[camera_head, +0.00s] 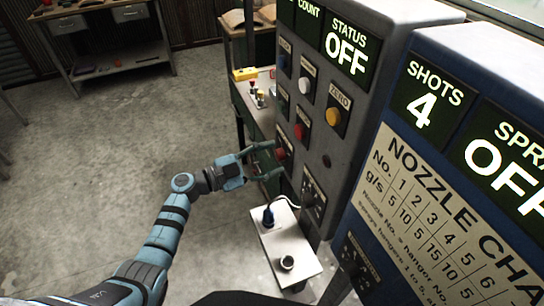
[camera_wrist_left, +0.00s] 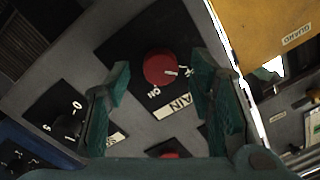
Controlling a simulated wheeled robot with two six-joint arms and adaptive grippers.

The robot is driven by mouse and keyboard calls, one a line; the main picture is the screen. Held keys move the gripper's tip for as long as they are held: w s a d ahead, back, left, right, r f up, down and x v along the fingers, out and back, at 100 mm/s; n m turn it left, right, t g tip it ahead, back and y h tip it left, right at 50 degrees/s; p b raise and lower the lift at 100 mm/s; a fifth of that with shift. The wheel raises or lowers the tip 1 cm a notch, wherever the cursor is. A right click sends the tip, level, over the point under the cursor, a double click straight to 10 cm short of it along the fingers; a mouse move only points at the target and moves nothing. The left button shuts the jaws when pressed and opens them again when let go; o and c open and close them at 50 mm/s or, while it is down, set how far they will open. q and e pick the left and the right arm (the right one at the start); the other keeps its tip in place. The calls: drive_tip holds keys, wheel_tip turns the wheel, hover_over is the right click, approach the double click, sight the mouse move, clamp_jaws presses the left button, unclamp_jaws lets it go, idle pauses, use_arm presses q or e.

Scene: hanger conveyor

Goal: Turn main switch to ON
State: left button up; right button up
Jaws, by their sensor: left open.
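The main switch is a red round knob (camera_wrist_left: 160,68) on a black plate, above a label reading "MAIN" in the left wrist view. Its white pointer line points right, away from the "ON" mark below the knob. In the head view the red knob (camera_head: 281,154) is on the lower left of the grey control cabinet (camera_head: 345,125). My left gripper (camera_head: 272,161) is open in front of it. In the left wrist view the knob shows between the green fingers of the left gripper (camera_wrist_left: 160,82); contact cannot be told. My right gripper is not in view.
The cabinet's status display (camera_head: 347,48) reads OFF. Other controls include a red button (camera_head: 301,129) and a yellow button (camera_head: 333,117). A blue cabinet (camera_head: 455,170) stands right. Floor at left is clear.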

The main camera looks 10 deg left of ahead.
use_arm(q)
drive_tip(key=shift+w+d, duration=0.3)
drive_tip(key=shift+d, duration=0.05)
drive_tip(key=c, duration=1.2)
drive_tip(key=shift+o, duration=0.2)
